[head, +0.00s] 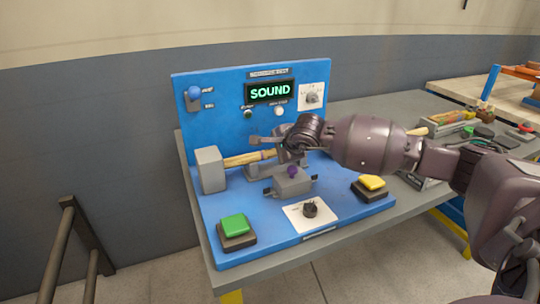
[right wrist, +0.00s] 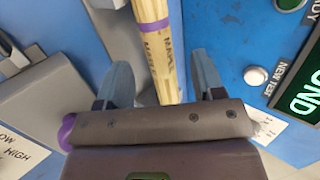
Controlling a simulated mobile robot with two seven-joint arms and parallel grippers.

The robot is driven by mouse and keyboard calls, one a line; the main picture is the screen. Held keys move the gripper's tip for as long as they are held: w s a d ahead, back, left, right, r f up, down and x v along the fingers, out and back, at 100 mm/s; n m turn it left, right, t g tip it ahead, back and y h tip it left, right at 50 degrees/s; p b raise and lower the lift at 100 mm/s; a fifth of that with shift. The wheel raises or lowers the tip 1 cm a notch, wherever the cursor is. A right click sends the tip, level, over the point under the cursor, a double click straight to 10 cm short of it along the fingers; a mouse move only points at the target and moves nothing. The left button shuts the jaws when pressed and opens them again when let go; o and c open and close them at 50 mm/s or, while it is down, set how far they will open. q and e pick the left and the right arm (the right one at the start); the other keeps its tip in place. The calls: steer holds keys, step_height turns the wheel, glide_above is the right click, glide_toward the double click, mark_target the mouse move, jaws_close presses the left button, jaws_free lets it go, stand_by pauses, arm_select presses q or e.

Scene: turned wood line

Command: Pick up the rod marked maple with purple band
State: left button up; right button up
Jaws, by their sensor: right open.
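The pale wooden rod (head: 245,159) lies level on the blue test stand, its left end at a grey block (head: 211,170). Its right part is partly hidden by my right gripper. In the right wrist view the rod (right wrist: 163,75) shows a purple band (right wrist: 152,27) and dark lettering that seems to read maple. My right gripper (head: 270,146) is open over the rod. In the right wrist view its two fingers (right wrist: 162,62) stand on either side of the rod, with gaps showing. My left gripper is in neither view.
The blue panel carries a lit SOUND display (head: 270,91). In front of the rod are a grey box with a purple knob (head: 292,171), a green button (head: 235,225), a yellow button (head: 373,183) and a black dial (head: 310,209). Other items lie on the bench at right.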

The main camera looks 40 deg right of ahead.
steer(key=x, duration=0.2)
steer(key=shift+w+f, duration=0.15)
steer(key=shift+f, duration=0.1)
steer(key=shift+c, duration=0.4)
steer(key=c, duration=1)
steer(key=shift+r, duration=0.1)
